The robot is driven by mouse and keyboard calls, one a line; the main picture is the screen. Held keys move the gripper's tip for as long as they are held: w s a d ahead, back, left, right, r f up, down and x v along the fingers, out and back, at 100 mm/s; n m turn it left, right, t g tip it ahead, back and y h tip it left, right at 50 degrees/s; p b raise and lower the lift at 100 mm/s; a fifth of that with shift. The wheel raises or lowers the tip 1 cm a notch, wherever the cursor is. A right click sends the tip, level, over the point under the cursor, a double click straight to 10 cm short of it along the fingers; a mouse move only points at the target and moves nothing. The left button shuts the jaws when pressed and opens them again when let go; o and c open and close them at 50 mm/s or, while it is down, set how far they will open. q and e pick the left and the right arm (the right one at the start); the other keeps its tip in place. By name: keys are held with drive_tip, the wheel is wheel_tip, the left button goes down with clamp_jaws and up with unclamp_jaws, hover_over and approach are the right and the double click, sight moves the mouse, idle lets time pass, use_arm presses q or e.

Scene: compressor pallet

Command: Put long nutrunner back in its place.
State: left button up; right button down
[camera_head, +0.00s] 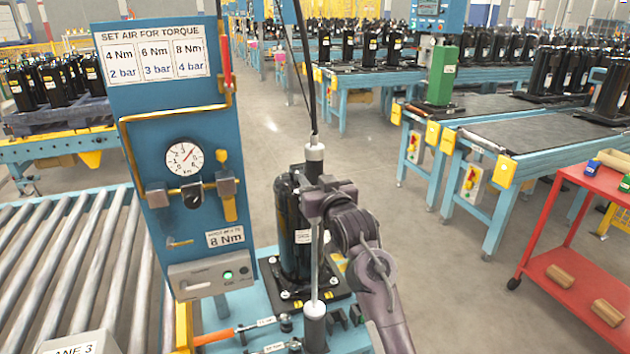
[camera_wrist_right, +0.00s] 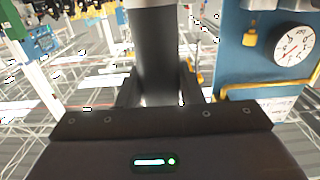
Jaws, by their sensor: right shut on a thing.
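The long nutrunner (camera_head: 314,265) is upright, with a pale cap at its top and a thin grey shaft, and a cable runs up from it. My right gripper (camera_head: 316,204) is shut on its upper body, in front of the black compressor (camera_head: 290,235). In the right wrist view the tool is a dark cylinder (camera_wrist_right: 158,55) between the fingers. The shaft's lower end meets a dark cylinder with a pale top (camera_head: 314,325); I cannot tell whether that is part of the tool or a holder. My left gripper is out of view.
A blue torque panel (camera_head: 150,110) with a gauge (camera_head: 185,157) stands close on the left, beside a roller conveyor (camera_head: 60,260). An orange-handled tool (camera_head: 215,337) lies on the blue bench at the front. A red cart (camera_head: 590,185) stands at the right; the floor between is clear.

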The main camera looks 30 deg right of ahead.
drive_tip(key=c, duration=0.9)
unclamp_jaws()
drive_tip(key=shift+s+a+r, duration=0.1)
drive_tip(key=shift+s, duration=0.05)
drive_tip(key=shift+f, duration=0.4)
drive_tip(key=shift+s, duration=0.35)
drive_tip(key=b+v, duration=0.2)
drive_tip(key=v, duration=0.5)
drive_tip(key=shift+r, duration=0.25)
drive_tip(key=shift+f, duration=0.1)
